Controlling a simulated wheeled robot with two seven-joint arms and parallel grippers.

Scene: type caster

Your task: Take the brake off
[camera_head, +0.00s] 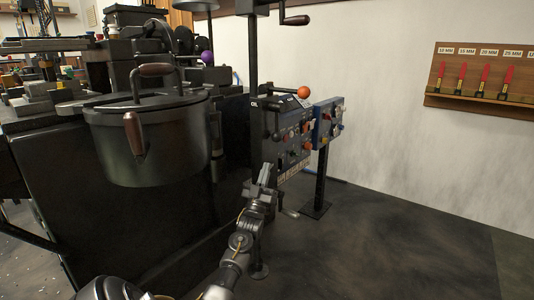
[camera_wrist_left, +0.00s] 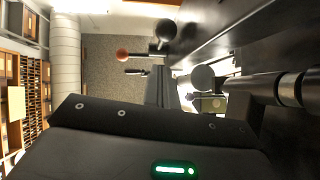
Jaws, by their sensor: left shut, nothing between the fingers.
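My left gripper (camera_head: 266,174) is shut and empty, in front of the blue-grey control panel (camera_head: 292,150) in the head view. I cannot tell whether it touches anything. An orange ball knob (camera_head: 303,92) tops a lever at the panel's upper edge. Several orange and dark knobs sit on the panel face, partly behind the gripper. No part is clearly labelled as the brake. In the left wrist view, a red-orange ball (camera_wrist_left: 122,55) on a thin rod and a black ball (camera_wrist_left: 167,31) lie beyond the gripper. My right gripper is not in view.
A large dark pot (camera_head: 150,140) with wooden handles fills the left side of the machine. A second blue panel (camera_head: 328,120) stands on a post at the right. A wooden rack (camera_head: 480,75) with red-handled tools hangs on the wall. The floor at right is clear.

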